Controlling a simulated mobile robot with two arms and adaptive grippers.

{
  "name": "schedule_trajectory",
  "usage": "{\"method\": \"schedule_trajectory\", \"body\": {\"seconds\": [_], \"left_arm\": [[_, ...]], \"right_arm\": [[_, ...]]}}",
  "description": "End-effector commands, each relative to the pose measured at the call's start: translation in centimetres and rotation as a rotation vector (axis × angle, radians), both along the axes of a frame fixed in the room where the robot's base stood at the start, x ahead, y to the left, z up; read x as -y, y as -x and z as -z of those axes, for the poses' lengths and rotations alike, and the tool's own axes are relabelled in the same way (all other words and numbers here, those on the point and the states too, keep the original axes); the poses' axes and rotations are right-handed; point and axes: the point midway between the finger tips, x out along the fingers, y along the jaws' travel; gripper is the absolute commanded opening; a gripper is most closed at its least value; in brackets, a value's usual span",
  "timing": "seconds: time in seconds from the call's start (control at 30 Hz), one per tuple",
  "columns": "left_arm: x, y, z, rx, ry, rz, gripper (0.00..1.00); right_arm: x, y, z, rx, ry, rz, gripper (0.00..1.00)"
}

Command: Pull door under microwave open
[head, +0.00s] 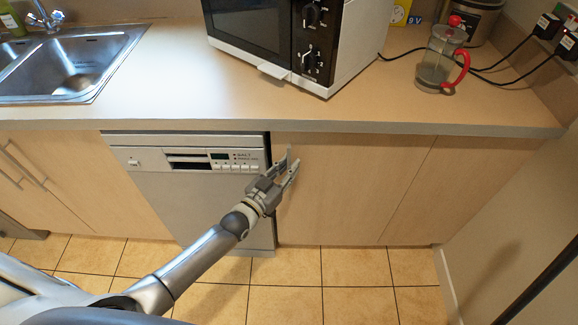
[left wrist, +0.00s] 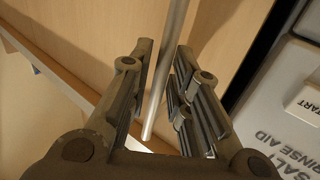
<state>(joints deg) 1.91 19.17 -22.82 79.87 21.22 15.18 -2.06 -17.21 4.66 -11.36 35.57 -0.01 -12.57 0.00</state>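The door (head: 345,190) under the microwave (head: 290,40) is a light wood panel below the counter, right of the dishwasher. It looks closed. Its upright metal bar handle (left wrist: 168,75) shows in the left wrist view. My left gripper (head: 288,165) is at the door's left edge. In the left wrist view my left gripper (left wrist: 172,75) is open, with one finger on each side of the bar. I cannot tell whether either finger touches it. The gripper hides most of the handle in the head view. My right gripper is not in view.
The dishwasher (head: 200,190) stands just left of the door, with its button panel at the top. The counter edge (head: 400,128) runs above the door. Another wood panel (head: 460,190) is on the right. The tiled floor (head: 350,270) in front is clear.

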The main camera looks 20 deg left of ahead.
Motion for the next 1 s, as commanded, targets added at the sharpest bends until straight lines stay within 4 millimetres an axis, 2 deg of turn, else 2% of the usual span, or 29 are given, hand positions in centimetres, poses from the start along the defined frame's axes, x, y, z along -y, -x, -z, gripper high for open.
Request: {"method": "schedule_trajectory", "body": {"seconds": [0.37,0.53,1.0], "left_arm": [[0.14,-0.47,0.00,-0.001,0.000,0.000,0.19],[0.13,-0.46,0.00,-0.001,0.000,0.000,0.00],[0.25,-0.12,-0.06,-0.002,0.002,-0.011,0.00]], "right_arm": [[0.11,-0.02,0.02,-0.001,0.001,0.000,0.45],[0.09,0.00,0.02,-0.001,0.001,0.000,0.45],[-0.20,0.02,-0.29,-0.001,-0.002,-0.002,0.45]]}}
